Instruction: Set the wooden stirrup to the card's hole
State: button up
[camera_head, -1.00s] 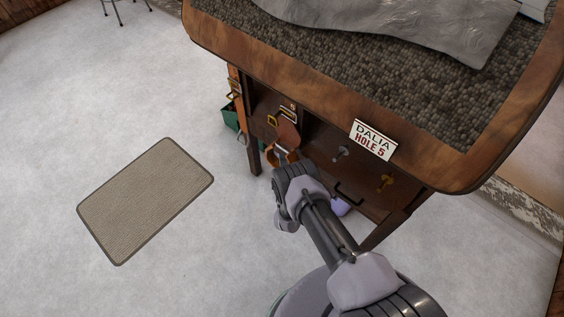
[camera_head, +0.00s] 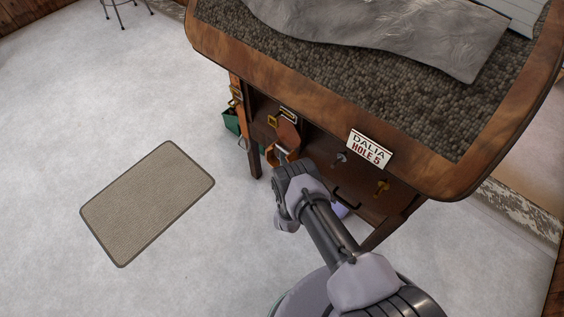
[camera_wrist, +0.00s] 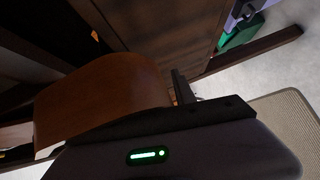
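A white card (camera_head: 369,149) reading "DALIA HOLE 5" is on the front edge of the wooden bench (camera_head: 300,75). Below it, a brown leather strap (camera_head: 288,132) hangs at the bench front, and the orange-brown wooden stirrup (camera_head: 271,155) shows at its lower end. In the wrist view the broad brown leather (camera_wrist: 100,92) fills the left middle, close to my gripper (camera_wrist: 183,90). A dark finger and a sliver of orange show beyond the gripper body. The stirrup is mostly hidden there, and I cannot tell whether the fingers are closed on it. The strap's holes are not readable.
Metal hooks (camera_head: 382,187) and a dark handle (camera_head: 346,197) stick out from the bench front. A green box (camera_head: 231,121) stands behind the bench leg. A beige mat (camera_head: 148,203) lies on the open pale floor to the left.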

jog(key=shift+s, duration=0.1)
jog(key=s+d+r+p, duration=0.2)
jog(key=s+p, duration=0.5)
jog(key=s, duration=1)
jog(key=shift+d, duration=0.15)
jog(key=shift+r, duration=0.1)
